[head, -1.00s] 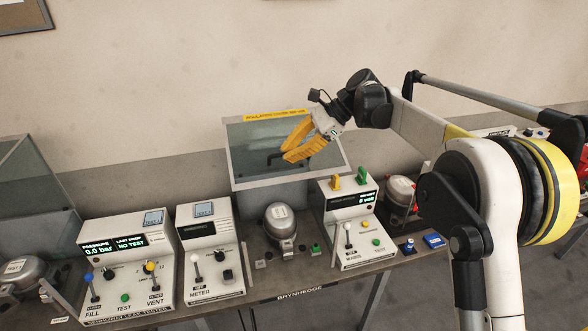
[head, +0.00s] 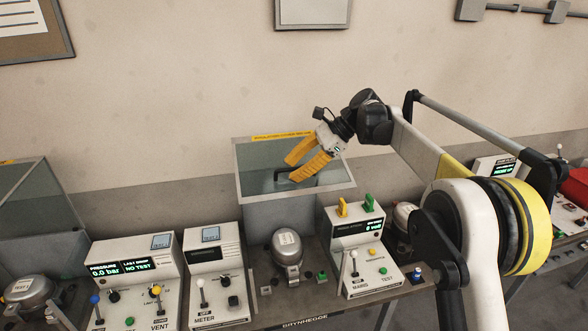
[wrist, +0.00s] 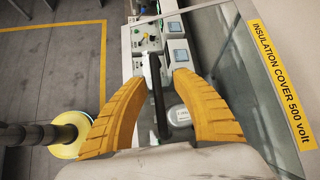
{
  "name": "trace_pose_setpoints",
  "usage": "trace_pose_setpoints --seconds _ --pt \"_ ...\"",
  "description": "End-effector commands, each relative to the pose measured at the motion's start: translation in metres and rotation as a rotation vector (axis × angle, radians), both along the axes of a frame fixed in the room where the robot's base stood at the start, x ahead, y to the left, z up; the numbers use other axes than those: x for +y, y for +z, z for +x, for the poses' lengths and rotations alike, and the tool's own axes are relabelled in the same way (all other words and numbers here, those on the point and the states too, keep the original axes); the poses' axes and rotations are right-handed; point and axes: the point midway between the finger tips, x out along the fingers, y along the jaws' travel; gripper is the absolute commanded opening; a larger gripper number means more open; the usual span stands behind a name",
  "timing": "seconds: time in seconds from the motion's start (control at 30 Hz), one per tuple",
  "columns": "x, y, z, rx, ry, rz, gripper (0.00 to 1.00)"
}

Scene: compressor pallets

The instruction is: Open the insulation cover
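The insulation cover (head: 240,186) is a grey-framed, see-through box part with a yellow label strip (head: 283,136) on its top edge. It stands behind a round grey compressor (head: 287,243), which shows uncovered in front. The label reads "INSULATION COVER 500 volt" in the wrist view (wrist: 284,78). A black handle (head: 280,174) is on the cover. My gripper (head: 290,171) is at the handle, its yellow fingers apart. In the wrist view, the black handle bar (wrist: 159,100) passes between the fingers; I cannot tell whether they touch it.
A pressure tester (head: 135,265), a meter box (head: 217,270) and a test box with levers (head: 355,235) stand along the bench around the compressor. Another see-through cover (head: 35,215) is at the left.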

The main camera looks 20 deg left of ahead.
Motion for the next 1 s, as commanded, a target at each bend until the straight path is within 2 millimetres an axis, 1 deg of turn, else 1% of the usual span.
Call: trace_pose_setpoints --seconds 0.17,0.27,0.37,0.5,0.7,0.83,1.0 --pt "-0.001 0.001 0.0 0.0 0.0 0.0 0.32" --pt "-0.007 0.007 0.002 0.001 -0.001 0.0 0.32" --pt "-0.019 0.018 0.007 0.001 -0.002 0.0 0.32" --pt "-0.041 0.041 0.015 0.0 -0.002 -0.001 0.32" --pt "-0.068 0.068 0.024 0.001 -0.002 0.0 0.32" --pt "-0.078 0.078 0.027 0.001 0.001 -0.001 0.32" --pt "-0.082 0.083 0.028 0.001 0.001 -0.001 0.32"
